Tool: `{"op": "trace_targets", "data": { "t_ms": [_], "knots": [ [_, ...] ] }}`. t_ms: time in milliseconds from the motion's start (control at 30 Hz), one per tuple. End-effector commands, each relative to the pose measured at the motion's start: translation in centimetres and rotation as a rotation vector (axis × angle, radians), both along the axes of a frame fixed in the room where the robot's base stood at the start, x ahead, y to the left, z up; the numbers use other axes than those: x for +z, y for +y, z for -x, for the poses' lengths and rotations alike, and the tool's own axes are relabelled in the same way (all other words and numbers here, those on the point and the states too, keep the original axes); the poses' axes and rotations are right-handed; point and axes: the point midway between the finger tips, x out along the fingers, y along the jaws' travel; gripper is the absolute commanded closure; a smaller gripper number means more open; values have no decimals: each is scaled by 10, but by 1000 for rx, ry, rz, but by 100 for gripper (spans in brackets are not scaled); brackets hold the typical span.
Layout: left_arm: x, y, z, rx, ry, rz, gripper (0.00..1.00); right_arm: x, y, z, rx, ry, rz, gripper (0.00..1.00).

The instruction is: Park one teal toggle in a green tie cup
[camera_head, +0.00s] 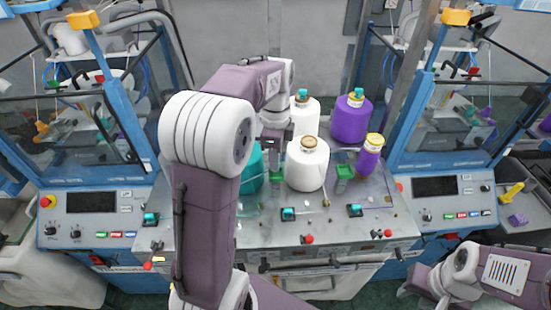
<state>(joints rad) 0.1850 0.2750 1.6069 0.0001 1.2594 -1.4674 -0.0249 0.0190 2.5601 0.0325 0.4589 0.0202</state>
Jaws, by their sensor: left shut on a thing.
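My left gripper (275,135) points down over the machine's top deck, behind the white bobbin. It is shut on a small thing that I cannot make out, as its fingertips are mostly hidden. Teal toggles sit on dark bases along the front of the deck, at left (151,218), middle (288,213) and right (355,209). A green cup-like holder (345,172) stands on the deck right of the white bobbin. My right arm's wrist end (420,283) is low at the right, away from the deck; its fingers are not clear.
A white bobbin (307,168) and a teal bobbin (250,172) stand near my left gripper. Purple bobbins stand large (350,121) and small (369,160) at right; another white one (303,118) is behind. Blue-framed machines flank both sides. The front right deck is fairly clear.

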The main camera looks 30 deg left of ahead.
Motion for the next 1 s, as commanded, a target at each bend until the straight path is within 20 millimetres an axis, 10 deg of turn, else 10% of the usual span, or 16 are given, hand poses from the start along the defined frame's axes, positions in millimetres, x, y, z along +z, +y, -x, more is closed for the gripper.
{"op": "trace_targets", "data": {
  "t_ms": [1000],
  "knots": [
    [-20, 0, 0, 0, 1, 0, 100, -14, 0, 0, 0, 0, 0, 64]
  ]
}}
